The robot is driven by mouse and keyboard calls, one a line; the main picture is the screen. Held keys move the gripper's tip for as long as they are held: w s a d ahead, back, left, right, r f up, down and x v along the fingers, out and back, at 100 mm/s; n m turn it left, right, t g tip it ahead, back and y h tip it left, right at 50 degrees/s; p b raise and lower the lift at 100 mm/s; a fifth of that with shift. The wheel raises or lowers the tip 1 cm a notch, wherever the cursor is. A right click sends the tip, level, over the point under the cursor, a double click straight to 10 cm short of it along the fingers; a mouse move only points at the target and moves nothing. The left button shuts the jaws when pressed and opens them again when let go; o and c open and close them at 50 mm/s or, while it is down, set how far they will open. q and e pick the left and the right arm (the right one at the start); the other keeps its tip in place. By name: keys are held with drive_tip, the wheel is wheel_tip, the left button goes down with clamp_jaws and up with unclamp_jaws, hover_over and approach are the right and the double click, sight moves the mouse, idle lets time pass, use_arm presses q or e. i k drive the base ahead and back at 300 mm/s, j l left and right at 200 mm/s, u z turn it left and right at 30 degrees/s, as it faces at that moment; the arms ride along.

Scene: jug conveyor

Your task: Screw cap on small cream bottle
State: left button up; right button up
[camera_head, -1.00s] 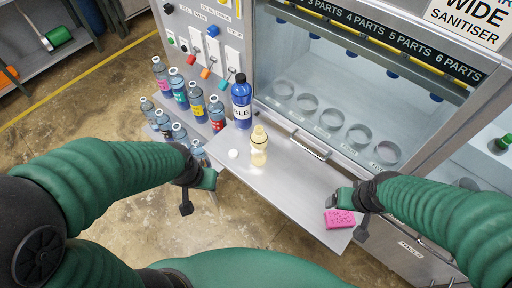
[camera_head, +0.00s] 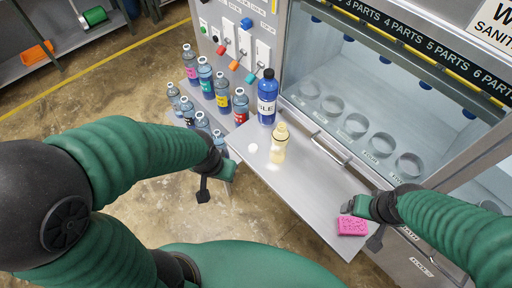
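The small cream bottle (camera_head: 278,147) stands upright on the metal shelf (camera_head: 300,195), left of the cabinet handle. A small white round piece, which looks like the cap (camera_head: 252,148), lies on the shelf just left of the bottle, apart from it. My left gripper (camera_head: 216,183) is open and empty, off the shelf's left edge, to the left of and nearer than the cap. My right gripper (camera_head: 363,222) is open at the shelf's right end, close to a pink sponge (camera_head: 352,226); I cannot tell whether they touch.
A blue bottle (camera_head: 267,97) stands behind the cream bottle. Several clear bottles with coloured labels (camera_head: 222,90) stand to its left. The cabinet (camera_head: 385,100) with a glass front and several rings inside rises behind the shelf. The middle of the shelf is clear.

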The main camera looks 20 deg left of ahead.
sight(280, 136)
drive_tip(key=j+z, duration=0.1)
drive_tip(key=z, duration=0.8)
drive_tip(key=j+z, duration=0.3)
drive_tip(key=k+j+z, duration=0.15)
drive_tip(key=j+z, duration=0.15)
drive_tip(key=k+j+z, duration=0.1)
drive_tip(key=j+z, duration=0.15)
drive_tip(key=j, duration=0.2)
drive_tip(key=k+j+z, duration=0.15)
drive_tip(key=j+z, duration=0.15)
drive_tip(key=k+j, duration=0.4)
drive_tip(key=j, duration=0.2)
drive_tip(key=z, duration=0.05)
